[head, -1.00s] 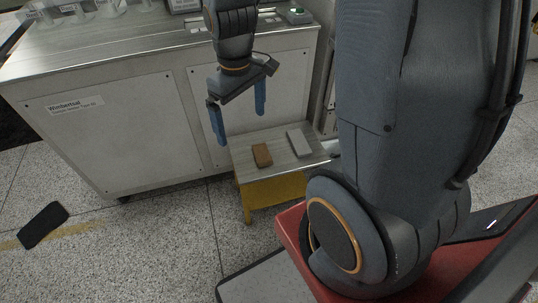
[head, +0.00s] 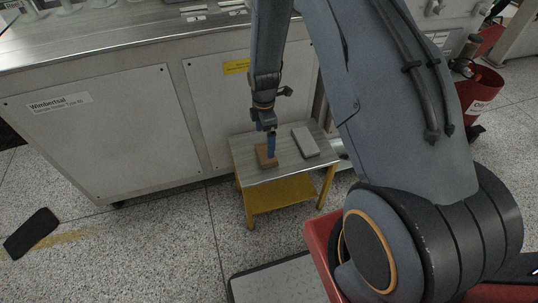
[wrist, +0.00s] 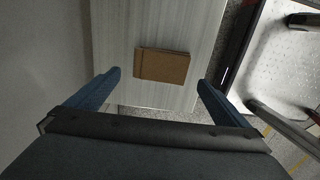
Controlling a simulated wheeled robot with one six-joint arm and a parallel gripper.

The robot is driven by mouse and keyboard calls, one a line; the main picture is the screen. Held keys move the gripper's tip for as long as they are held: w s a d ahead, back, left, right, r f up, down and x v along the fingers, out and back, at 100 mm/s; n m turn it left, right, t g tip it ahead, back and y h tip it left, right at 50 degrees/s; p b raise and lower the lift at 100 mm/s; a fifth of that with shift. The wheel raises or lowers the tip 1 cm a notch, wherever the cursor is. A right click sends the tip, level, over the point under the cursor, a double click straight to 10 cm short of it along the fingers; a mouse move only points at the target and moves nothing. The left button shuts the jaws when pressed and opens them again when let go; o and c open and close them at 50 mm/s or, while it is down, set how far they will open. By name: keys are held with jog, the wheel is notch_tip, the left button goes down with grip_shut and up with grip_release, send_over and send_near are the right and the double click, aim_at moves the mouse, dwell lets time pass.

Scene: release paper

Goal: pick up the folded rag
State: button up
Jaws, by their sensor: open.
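A brown, flat, folded-looking piece (head: 262,161), which I take to be the folded rag, lies on the small table (head: 243,150). In the wrist view the rag (wrist: 165,66) lies flat, with a crease or band near its left end. My gripper (head: 271,153) is above the rag and partly covers it in the head view. In the wrist view my gripper (wrist: 158,80) is open and empty, with its blue fingers spread wider than the rag. The rag appears centred between them and just ahead of the tips. I cannot tell the exact height gap.
A light grey flat block (head: 305,142) lies on the table to the right of the rag. A large metal cabinet (head: 95,125) stands behind the table. A dark mat (head: 30,233) lies on the floor at left. A red bin (head: 480,95) stands at far right.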

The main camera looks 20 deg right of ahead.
notch_tip(320, 180, down, 7)
jog(key=shift+s+d+r, duration=0.1)
jog(key=shift+r, duration=0.05)
jog(key=shift+c, duration=0.3)
jog(key=c, duration=1)
jog(key=shift+c, duration=0.2)
jog(key=shift+r, duration=0.15)
notch_tip(320, 180, up, 10)
